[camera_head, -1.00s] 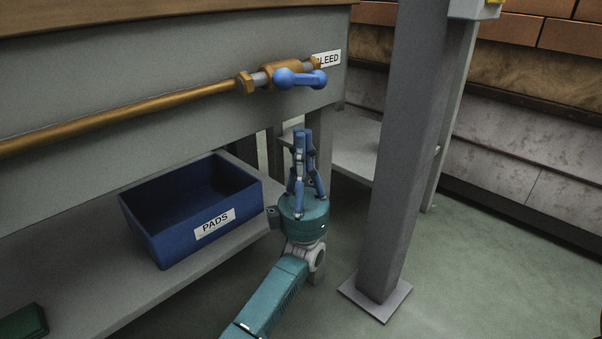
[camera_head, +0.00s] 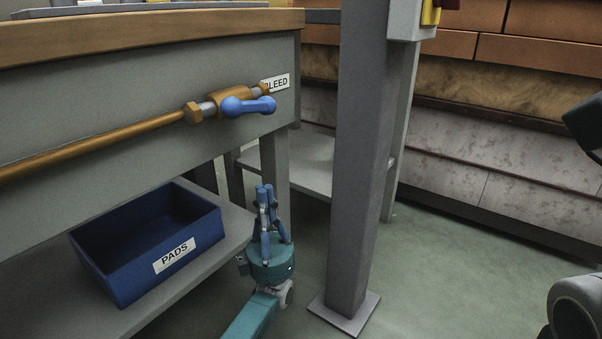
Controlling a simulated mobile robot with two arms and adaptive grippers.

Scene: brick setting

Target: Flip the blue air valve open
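The blue valve handle (camera_head: 250,106) sits on a brass valve body (camera_head: 236,96) on the side of the bench, next to a label ending in "LEED" (camera_head: 276,83). The handle lies roughly along the line of the brass pipe (camera_head: 95,143). My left gripper (camera_head: 265,188), teal with blue fingers, points up below the valve, clearly apart from the handle. Its fingertips are close together with nothing between them. My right gripper does not show; dark and grey parts at the right edge cannot be told clearly.
A blue bin (camera_head: 150,246) marked "PADS" stands on the lower shelf, left of my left gripper. A grey post (camera_head: 358,170) with a foot plate stands to the right. The bench's wooden edge (camera_head: 150,32) runs above the valve. Green floor lies open at the right.

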